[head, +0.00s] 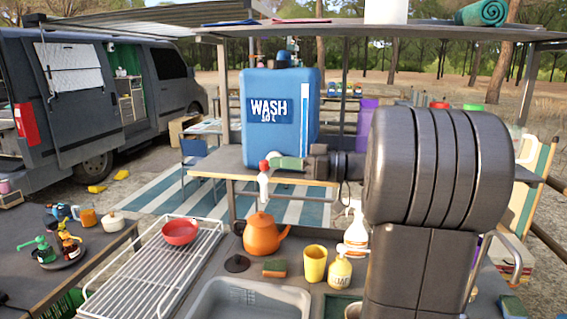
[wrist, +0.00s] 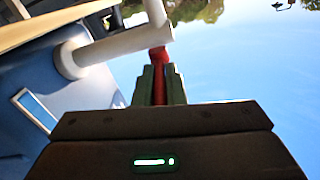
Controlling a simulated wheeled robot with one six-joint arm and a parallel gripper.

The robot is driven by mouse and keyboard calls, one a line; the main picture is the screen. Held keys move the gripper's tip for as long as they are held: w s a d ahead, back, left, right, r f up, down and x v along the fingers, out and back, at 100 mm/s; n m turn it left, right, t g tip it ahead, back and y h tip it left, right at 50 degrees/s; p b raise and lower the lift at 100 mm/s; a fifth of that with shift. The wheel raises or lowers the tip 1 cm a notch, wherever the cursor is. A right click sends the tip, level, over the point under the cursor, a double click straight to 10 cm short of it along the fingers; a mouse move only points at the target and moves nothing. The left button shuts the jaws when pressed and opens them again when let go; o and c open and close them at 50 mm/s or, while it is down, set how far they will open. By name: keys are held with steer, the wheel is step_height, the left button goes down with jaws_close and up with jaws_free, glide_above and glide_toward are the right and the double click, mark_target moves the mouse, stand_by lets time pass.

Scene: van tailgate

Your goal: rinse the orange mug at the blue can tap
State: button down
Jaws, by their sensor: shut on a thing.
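The blue can (head: 280,115), labelled WASH, stands on the shelf above the sink. Its white tap (head: 264,187) hangs over the shelf's front edge and has a red lever on top. My gripper (head: 280,163), with green fingers, reaches in from the right at the tap. In the wrist view my gripper (wrist: 160,85) is shut on the red lever (wrist: 159,54), beside the white tap pipe (wrist: 110,48). A small orange mug (head: 88,217) stands on the left table, away from the tap. I cannot make out running water.
An orange kettle (head: 262,236) stands on the counter below the tap. A sponge (head: 275,268), yellow cup (head: 314,263) and soap bottle (head: 339,271) stand near the sink (head: 250,298). A red bowl (head: 181,231) is on the wire rack (head: 150,270). My arm hides the right side.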

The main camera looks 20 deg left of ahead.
steer(key=shift+s+m+t+p, duration=0.3)
steer(key=shift+m+t+p, duration=0.45)
steer(key=shift+t, duration=0.5)
steer(key=shift+s+m+t+p, duration=0.3)
steer(key=shift+m+t+p, duration=0.25)
steer(key=shift+m+t, duration=0.5)
steer(key=c, duration=1.5)
jaws_free()
steer(key=shift+d, duration=0.1)
steer(key=d+b, duration=0.1)
steer(key=d, duration=1.2)
steer(key=shift+s+d+b, duration=0.35)
steer(key=shift+s+b, duration=0.05)
steer(key=shift+s, duration=0.05)
steer(key=shift+o, duration=0.6)
